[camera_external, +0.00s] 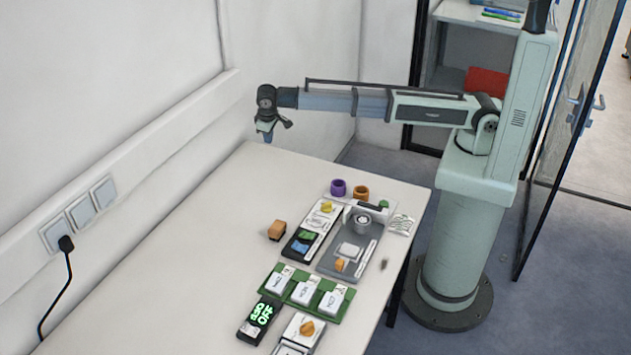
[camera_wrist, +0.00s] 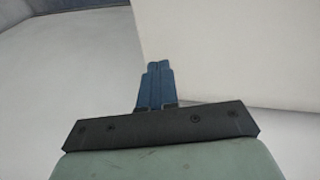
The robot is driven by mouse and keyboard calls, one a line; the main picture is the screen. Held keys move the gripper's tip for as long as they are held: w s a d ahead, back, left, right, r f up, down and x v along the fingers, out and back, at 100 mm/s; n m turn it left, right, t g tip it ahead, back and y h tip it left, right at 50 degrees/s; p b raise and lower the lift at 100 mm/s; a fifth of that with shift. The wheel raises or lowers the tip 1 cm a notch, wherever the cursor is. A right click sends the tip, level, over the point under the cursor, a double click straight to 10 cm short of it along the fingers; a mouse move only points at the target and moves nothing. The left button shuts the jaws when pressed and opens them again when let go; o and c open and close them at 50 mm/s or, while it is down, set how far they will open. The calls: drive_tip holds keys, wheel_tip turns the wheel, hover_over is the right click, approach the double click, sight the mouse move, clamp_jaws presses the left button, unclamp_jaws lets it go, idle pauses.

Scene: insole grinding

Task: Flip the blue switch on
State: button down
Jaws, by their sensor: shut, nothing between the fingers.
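In the wrist view my blue fingers (camera_wrist: 158,66) are together and hold nothing. The wrist view shows no switch.
A grey tray (camera_external: 327,262) with small parts lies right of the panel. Green boards (camera_external: 331,311) and a black display (camera_external: 259,319) with green characters lie nearer. The table's left side (camera_external: 190,235) is clear, with a wall beyond.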

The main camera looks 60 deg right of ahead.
drive_tip(key=s+a+r, duration=0.2)
drive_tip(key=s+a, duration=0.2)
drive_tip(key=a, duration=0.4)
drive_tip(key=s+a+r, duration=0.2)
drive_tip(key=s+a, duration=0.1)
drive_tip(key=a, duration=0.5)
wheel_tip(320, 180, up, 9)
drive_tip(key=m+y, duration=0.1)
drive_tip(key=y, duration=0.2)
hover_over(294, 243)
drive_tip(key=s, duration=0.3)
drive_tip(key=f, duration=0.4)
drive_tip(key=w+f, duration=0.1)
drive_tip(key=f, duration=0.4)
drive_tip(key=w+f, duration=0.1)
drive_tip(key=f, duration=0.3)
drive_tip(key=shift+w+f, duration=0.2)
drive_tip(key=shift+f, duration=0.05)
